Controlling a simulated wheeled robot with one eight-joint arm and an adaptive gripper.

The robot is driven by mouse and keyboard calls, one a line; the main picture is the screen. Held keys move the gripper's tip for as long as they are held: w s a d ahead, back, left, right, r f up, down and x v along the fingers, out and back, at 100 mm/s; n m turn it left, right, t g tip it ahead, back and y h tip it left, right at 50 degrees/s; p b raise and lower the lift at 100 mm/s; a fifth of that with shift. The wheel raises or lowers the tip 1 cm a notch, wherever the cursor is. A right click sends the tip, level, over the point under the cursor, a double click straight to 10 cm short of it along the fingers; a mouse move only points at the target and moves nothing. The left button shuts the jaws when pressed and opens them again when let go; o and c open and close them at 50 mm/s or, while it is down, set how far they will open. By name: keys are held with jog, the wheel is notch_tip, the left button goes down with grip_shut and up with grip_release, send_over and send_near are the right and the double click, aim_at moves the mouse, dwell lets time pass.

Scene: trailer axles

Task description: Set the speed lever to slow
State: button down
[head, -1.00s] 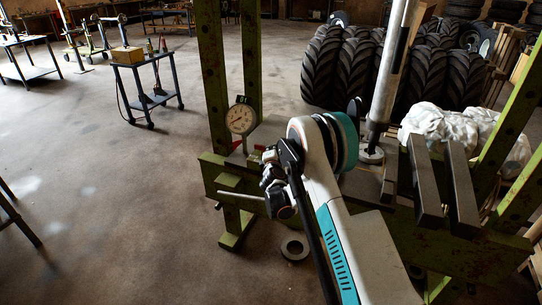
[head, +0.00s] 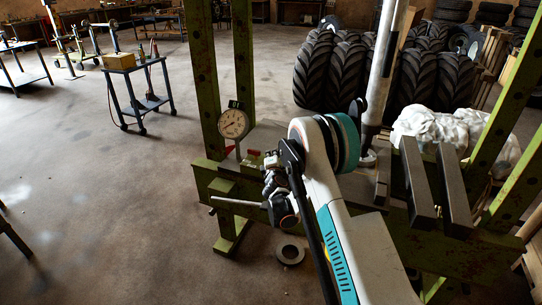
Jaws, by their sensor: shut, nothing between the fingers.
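The green press frame (head: 241,60) stands in front of me with a round dial gauge (head: 233,124) on its left post. A small red part (head: 229,150) shows just below the gauge. I cannot tell which of these parts, if any, is the speed lever, and no slow marking is readable. My gripper (head: 276,190) hangs dark and small beside my white arm, in front of the press bed and near the rod's right end. It is shut and empty; its fingertips are hard to make out. I cannot tell whether it touches anything.
Two dark bars (head: 418,185) lie on the bed at the right, near a white crumpled bundle (head: 430,125). A ring (head: 290,251) lies on the floor below. Large tyres (head: 345,75) stand behind. A cart with a box (head: 119,62) is at the left; the floor between is clear.

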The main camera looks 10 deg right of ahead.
dwell(0.4)
jog(key=v, duration=1.2)
jog(key=s+d+r+m+g, duration=0.2)
jog(key=s+r+m, duration=0.3)
jog(key=s+r, duration=0.3)
jog(key=s+d+r+m+g, duration=0.25)
jog(key=s+r+m, duration=0.4)
jog(key=r, duration=0.45)
jog(key=s+a+m+g+y, duration=0.1)
jog(key=s+a+m+g, duration=0.1)
jog(key=s, duration=1.2)
jog(key=s+a+m+g+y, duration=0.2)
jog(key=s+m, duration=0.3)
jog(key=s, duration=1)
jog(key=shift+a+f+g, duration=0.35)
jog(key=shift+a+f, duration=0.1)
jog(key=shift+a, duration=0.45)
